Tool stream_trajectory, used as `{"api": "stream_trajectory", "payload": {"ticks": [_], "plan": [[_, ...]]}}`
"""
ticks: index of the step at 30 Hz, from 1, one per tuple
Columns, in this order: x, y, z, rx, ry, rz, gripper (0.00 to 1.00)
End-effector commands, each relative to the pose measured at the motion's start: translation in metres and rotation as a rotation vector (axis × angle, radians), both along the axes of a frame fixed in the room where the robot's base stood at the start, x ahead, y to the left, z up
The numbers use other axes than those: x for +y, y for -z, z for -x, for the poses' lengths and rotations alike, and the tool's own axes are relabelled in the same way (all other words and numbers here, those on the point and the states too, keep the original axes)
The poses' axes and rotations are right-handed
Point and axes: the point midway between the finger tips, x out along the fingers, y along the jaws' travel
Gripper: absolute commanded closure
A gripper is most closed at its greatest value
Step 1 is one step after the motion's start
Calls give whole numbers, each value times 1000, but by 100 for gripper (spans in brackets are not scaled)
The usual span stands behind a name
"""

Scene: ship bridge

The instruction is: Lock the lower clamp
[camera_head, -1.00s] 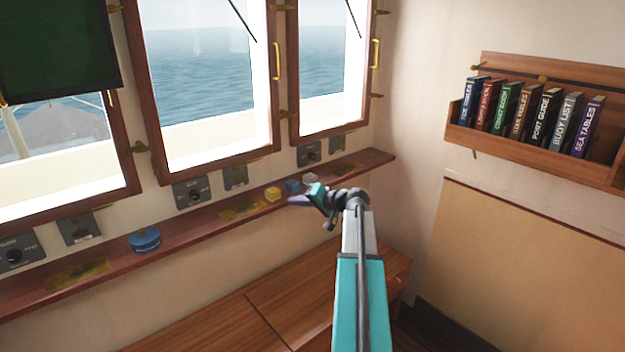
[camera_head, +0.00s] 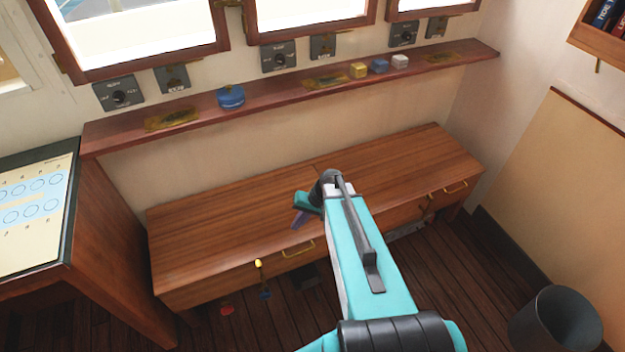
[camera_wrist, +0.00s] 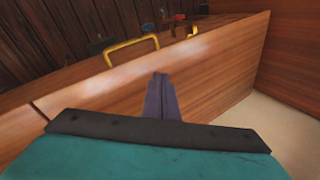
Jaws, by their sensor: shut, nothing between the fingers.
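My gripper (camera_head: 299,217) is over the wooden bench, its purple fingers pointing down toward the bench top. In the wrist view the fingers (camera_wrist: 163,98) are together with nothing between them, above the wood. No part can be surely told as the lower clamp. A brass fitting (camera_head: 232,3) shows between two window frames at the top edge of the head view, well away from my gripper. The upper parts of the windows are out of view.
The wooden bench (camera_head: 215,230) has brass drawer handles, one (camera_head: 298,249) close to my gripper. A shelf (camera_head: 280,97) above holds a blue round object (camera_head: 231,96) and small blocks. A chart table (camera_head: 70,200) stands left, a dark bin (camera_head: 556,322) right.

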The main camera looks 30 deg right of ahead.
Motion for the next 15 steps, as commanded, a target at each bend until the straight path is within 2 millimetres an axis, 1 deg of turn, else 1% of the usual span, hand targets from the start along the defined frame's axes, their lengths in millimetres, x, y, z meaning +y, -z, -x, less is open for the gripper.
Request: {"api": "stream_trajectory", "payload": {"ticks": [1,3,5,6,8,9,11,12,14,15], "plan": [[18,14,19,43,-38,12,100],[36,32,44,99,-85,33,100],[50,47,65,146,-129,55,100],[59,56,80,177,-158,70,100],[70,68,103,224,-202,94,100],[77,75,118,252,-230,110,100],[86,86,142,298,-275,135,100],[91,93,158,326,-305,153,100],[97,101,181,369,-348,181,100],[101,106,196,397,-378,201,100]]}}
